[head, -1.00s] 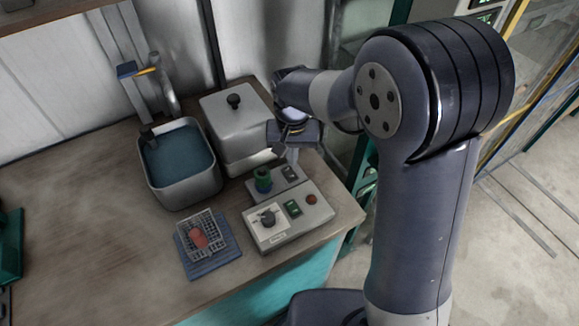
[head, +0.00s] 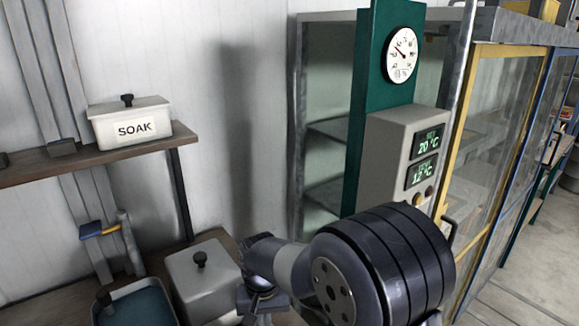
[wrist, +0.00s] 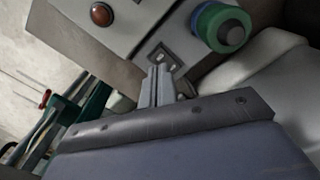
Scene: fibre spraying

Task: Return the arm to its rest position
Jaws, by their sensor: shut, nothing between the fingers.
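My arm (head: 345,280) fills the lower middle of the head view, its wrist bent down beside a grey lidded box. My gripper (wrist: 163,72) shows in the wrist view with its two fingers together and nothing between them. Its fingertips appear over the grey control box (wrist: 105,55), near a rocker switch; I cannot tell whether they touch it. A green knob (wrist: 220,27) and a red button (wrist: 102,14) are on the control units. In the head view the fingertips are below the picture's edge.
The lidded box (head: 203,283) and a basin of blue liquid (head: 138,309) stand left of my arm. A shelf (head: 70,165) holds a SOAK box (head: 133,124). A display unit (head: 398,150) and a yellow-framed glass cabinet (head: 492,150) stand at right.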

